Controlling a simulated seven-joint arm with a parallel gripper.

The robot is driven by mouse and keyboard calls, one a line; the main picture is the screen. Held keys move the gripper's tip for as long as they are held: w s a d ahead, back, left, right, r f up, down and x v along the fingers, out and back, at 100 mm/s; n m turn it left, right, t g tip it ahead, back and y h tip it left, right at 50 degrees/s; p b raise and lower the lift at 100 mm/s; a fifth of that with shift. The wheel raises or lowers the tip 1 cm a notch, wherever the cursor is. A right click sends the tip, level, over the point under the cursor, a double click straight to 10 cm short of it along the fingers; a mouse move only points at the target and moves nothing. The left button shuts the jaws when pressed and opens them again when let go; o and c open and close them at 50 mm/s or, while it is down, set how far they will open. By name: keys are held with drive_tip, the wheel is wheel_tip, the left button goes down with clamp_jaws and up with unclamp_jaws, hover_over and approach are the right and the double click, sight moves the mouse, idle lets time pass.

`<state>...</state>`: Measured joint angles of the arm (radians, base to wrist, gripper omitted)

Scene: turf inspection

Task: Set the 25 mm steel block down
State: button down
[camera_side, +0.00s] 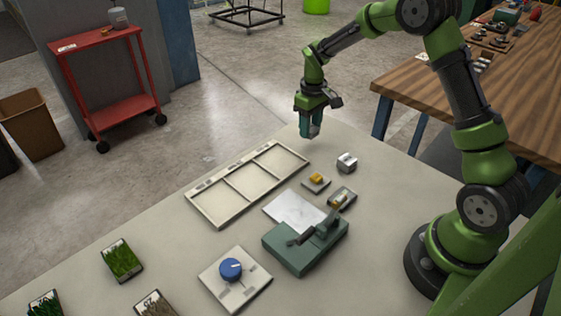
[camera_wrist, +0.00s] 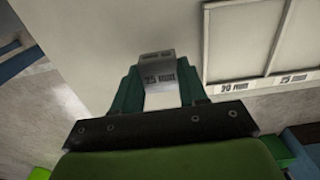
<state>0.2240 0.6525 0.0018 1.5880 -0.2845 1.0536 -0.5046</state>
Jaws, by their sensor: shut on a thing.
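The steel block (camera_wrist: 158,72), marked 25 mm, sits between the two green fingers of my gripper (camera_wrist: 160,86) in the wrist view. My gripper is shut on it. In the side view my gripper (camera_side: 311,130) points down above the far end of the table, just beyond the divided tray. The block is hard to make out there between the fingers. The cream tray (camera_side: 222,218) has three compartments and looks empty. In the wrist view the tray (camera_wrist: 236,87) lies to the right of the block, with labels reading 20 mm and 25 mm on its edge.
A grey metal cube (camera_side: 347,162) and a small brass-topped piece (camera_side: 316,182) stand right of the tray. A green press-like device (camera_side: 305,245), a plate with a blue knob (camera_side: 231,270) and turf samples (camera_side: 122,260) lie nearer. The table left of the tray is bare.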

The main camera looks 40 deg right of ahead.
sight(303, 141)
drive_tip(key=shift+w+d+f, duration=0.1)
drive_tip(key=shift+w+d, duration=0.05)
drive_tip(key=shift+w, duration=0.55)
drive_tip(key=shift+w+d, duration=0.15)
drive_tip(key=shift+w, duration=0.5)
drive_tip(key=shift+f, duration=1.75)
drive_tip(key=shift+f, duration=0.1)
drive_tip(key=c, duration=0.6)
unclamp_jaws()
drive_tip(key=shift+f, duration=0.1)
